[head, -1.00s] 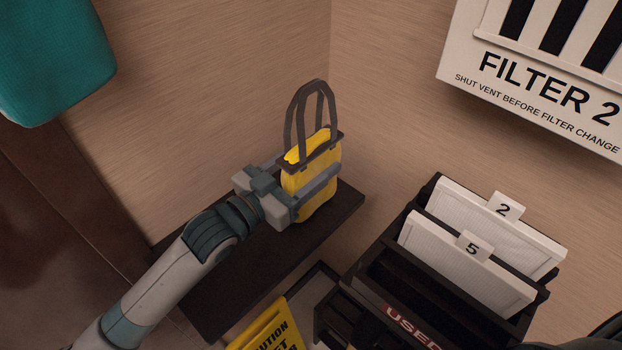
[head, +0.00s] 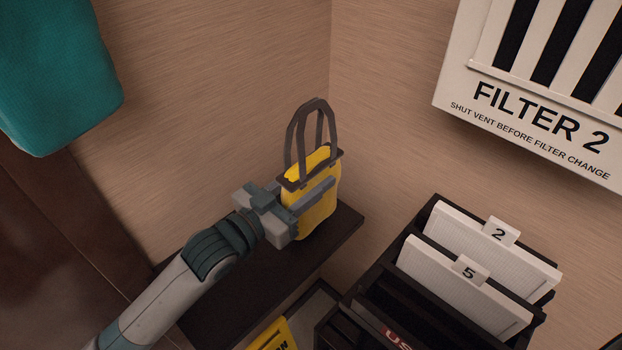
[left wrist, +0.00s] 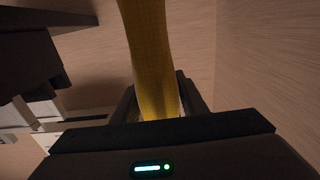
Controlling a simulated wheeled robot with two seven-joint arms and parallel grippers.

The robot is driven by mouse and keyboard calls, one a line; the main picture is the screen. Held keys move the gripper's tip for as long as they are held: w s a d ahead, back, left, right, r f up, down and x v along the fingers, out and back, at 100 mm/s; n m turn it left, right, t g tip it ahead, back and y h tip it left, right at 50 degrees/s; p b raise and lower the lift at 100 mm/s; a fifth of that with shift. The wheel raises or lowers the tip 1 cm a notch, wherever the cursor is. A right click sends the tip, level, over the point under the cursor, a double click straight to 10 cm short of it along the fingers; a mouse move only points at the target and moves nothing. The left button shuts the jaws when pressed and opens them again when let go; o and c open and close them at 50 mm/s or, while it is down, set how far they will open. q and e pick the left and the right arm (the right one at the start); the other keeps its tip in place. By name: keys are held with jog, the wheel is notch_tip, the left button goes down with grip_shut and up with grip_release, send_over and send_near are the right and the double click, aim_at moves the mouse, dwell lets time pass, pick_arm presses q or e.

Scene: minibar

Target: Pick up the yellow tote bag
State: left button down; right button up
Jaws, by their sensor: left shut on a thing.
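The yellow tote bag (head: 318,214) is upright with dark handles standing up, at the right end of a dark shelf in the head view. My left gripper (head: 308,196) comes in from the left and is shut on the bag, one finger across its front face below the rim. In the left wrist view the yellow bag (left wrist: 148,60) fills the space between the fingers. I cannot tell whether the bag's bottom touches the shelf. My right gripper is not in view.
The dark shelf (head: 240,285) is bare left of the bag. A black rack (head: 390,290) with white filters marked 2 and 5 stands at the right. A yellow caution sign (head: 270,335) is below. A filter panel (head: 540,135) and a teal object (head: 55,75) are near the walls.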

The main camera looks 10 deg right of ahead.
aim_at(320, 169)
pick_arm(q)
jog(key=r+p, duration=0.1)
jog(key=s+d+r+p, duration=0.1)
jog(key=r+p, duration=0.2)
jog(key=shift+s+d+r, duration=0.15)
jog(key=shift+s+r, duration=0.15)
jog(key=s+d+r+p, duration=0.5)
jog(key=s+d+p, duration=0.1)
jog(key=s, duration=0.1)
jog(key=shift+s, duration=0.3)
dwell(0.8)
